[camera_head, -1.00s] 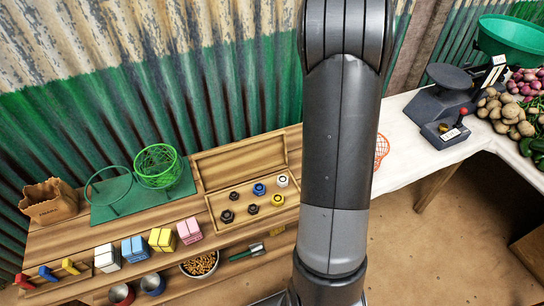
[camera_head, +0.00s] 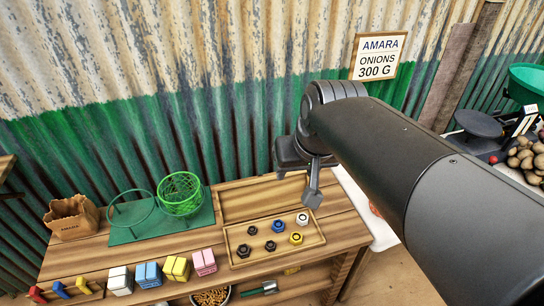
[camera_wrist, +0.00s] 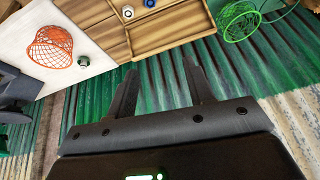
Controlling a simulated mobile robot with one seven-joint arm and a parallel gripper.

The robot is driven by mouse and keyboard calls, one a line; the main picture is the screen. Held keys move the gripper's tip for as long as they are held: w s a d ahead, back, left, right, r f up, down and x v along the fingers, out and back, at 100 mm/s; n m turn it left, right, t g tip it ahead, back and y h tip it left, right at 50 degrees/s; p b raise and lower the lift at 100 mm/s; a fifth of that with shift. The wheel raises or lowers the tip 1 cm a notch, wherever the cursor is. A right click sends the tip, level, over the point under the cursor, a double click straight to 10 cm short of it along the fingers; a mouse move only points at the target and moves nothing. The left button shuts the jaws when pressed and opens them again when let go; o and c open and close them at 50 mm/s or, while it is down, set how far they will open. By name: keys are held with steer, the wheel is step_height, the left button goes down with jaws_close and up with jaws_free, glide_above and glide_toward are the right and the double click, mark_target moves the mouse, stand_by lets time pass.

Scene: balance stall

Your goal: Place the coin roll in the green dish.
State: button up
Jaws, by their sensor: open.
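I cannot pick out the coin roll for certain. A small dark round piece with a pale top (camera_wrist: 83,60) stands beside an orange wire basket (camera_wrist: 52,46) in the wrist view. Green candidates for the dish are a round green wire basket (camera_head: 181,192) on a green board, also in the wrist view (camera_wrist: 239,20), and a large green pan (camera_head: 527,82) at the right edge. My gripper (camera_head: 313,190) hangs above the table's right end, apart from these things. In the wrist view my gripper (camera_wrist: 160,70) is open, with nothing between the fingers.
A wooden tray (camera_head: 272,258) holds several hexagonal weights. Coloured blocks (camera_head: 175,268) line the front shelf. A paper bag (camera_head: 72,217) stands at left. The corrugated wall (camera_head: 230,125) is close behind the table. A dark scale (camera_head: 478,124) stands at right.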

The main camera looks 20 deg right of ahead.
steer(key=s+a+f+n, duration=0.1)
steer(key=s+a+f, duration=0.1)
steer(key=s, duration=0.3)
steer(key=shift+s+a+t, duration=0.15)
steer(key=shift+a+t, duration=0.05)
steer(key=shift+t, duration=0.1)
stand_by(0.9)
